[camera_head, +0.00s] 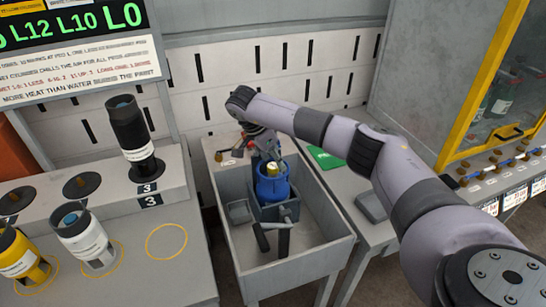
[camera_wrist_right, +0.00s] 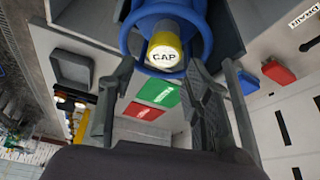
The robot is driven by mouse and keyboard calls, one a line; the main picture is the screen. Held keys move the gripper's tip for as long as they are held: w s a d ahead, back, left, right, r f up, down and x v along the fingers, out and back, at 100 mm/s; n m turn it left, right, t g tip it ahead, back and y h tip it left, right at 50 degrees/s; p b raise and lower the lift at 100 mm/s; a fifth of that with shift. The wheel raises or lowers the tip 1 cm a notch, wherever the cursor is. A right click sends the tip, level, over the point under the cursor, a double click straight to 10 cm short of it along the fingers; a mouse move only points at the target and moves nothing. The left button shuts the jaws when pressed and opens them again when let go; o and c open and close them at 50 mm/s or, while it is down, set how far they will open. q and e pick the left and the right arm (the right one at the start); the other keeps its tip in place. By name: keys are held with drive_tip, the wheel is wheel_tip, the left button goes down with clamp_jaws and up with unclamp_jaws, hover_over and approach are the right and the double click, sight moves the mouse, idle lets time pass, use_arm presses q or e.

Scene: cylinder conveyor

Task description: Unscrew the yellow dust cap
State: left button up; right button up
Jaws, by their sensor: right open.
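The yellow dust cap (camera_head: 272,168) sits on top of a blue cylinder (camera_head: 270,186), which stands upright in a grey sink-like basin (camera_head: 342,243). In the right wrist view the cap (camera_wrist_right: 165,50) has a white top reading "CAP", and the blue collar (camera_wrist_right: 136,36) of the cylinder surrounds it. My right gripper (camera_head: 268,152) is just above and behind the cap in the head view. In the right wrist view its two fingers (camera_wrist_right: 162,78) are spread apart, with the cap between and just beyond the tips. No contact shows. My left gripper is not in view.
A black cylinder (camera_head: 131,130), a white one (camera_head: 82,232) and a yellow one (camera_head: 20,253) stand on the left bench. A green card (camera_head: 326,157) lies right of the basin. A yellow-framed cabinet (camera_head: 480,95) is at far right. The basin's front floor is mostly clear.

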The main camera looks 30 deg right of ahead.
drive_tip(key=shift+m+g, duration=0.4)
drive_tip(key=shift+m, duration=0.7)
drive_tip(key=m+g, duration=0.1)
drive_tip(key=m, duration=0.2)
drive_tip(key=shift+m, duration=0.4)
drive_tip(key=shift+y+b, duration=0.3)
drive_tip(key=shift+f+m+g+b, duration=0.1)
drive_tip(key=shift+m+g+b, duration=0.4)
drive_tip(key=shift+m, duration=0.7)
drive_tip(key=m, duration=0.1)
drive_tip(key=m+y+b, duration=0.1)
drive_tip(key=shift+s+a+r+m+g, duration=0.15)
drive_tip(key=shift+s+r+m+g, duration=0.15)
drive_tip(key=shift+s+g, duration=0.1)
drive_tip(key=shift+r+m+b, duration=0.1)
drive_tip(key=shift+m+b, duration=0.25)
drive_tip(key=shift+m, duration=0.05)
drive_tip(key=shift+r, duration=0.2)
drive_tip(key=shift+y, duration=0.3)
